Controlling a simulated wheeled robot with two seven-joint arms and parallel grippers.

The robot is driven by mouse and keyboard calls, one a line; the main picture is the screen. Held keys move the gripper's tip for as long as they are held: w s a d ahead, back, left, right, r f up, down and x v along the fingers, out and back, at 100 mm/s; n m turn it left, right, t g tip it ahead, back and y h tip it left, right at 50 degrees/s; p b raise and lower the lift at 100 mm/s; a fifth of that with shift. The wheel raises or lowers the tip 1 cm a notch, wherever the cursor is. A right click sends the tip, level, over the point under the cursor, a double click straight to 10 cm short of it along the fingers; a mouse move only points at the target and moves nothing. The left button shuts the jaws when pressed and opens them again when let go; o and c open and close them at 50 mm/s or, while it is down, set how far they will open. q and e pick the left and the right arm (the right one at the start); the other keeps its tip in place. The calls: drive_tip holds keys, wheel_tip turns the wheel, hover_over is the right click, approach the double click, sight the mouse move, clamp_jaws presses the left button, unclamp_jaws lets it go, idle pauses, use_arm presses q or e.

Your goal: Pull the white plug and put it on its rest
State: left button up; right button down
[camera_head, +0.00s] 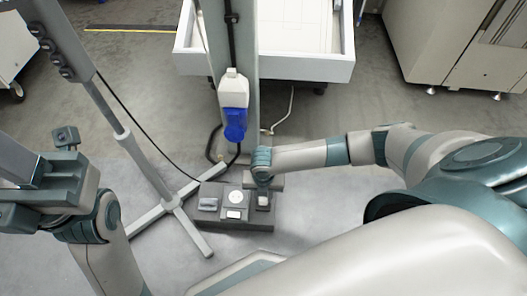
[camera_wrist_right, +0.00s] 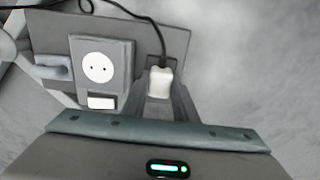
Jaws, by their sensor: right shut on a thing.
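The white plug (camera_wrist_right: 160,82) is between the fingers of my right gripper (camera_wrist_right: 162,98), which is shut on it. A dark cable runs up from the plug. In the head view the plug (camera_head: 263,201) shows small below my right gripper (camera_head: 263,190). It is at the grey pad (camera_wrist_right: 163,58) to the right of the round white socket (camera_wrist_right: 100,67); whether it touches the pad is hard to tell. The socket face is bare, with two holes showing. My left gripper (camera_head: 38,195) is at the left edge, far from the plug, its jaws unclear.
The grey block (camera_head: 222,221) carries the socket, a white switch (camera_wrist_right: 101,102) and a grey handle (camera_wrist_right: 52,67). A tripod stand (camera_head: 150,175) is close on the left. Floor right of the block is clear.

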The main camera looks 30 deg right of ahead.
drive_tip(key=shift+f+b, duration=0.3)
drive_tip(key=shift+f, duration=0.55)
drive_tip(key=c, duration=1.3)
unclamp_jaws()
drive_tip(key=shift+c, duration=0.2)
drive_tip(key=shift+r, duration=0.1)
wheel_tip(320, 180, up, 17)
drive_tip(key=p, duration=0.6)
drive_tip(key=shift+r+p, duration=0.15)
drive_tip(key=shift+p, duration=0.25)
drive_tip(key=shift+a, duration=0.15)
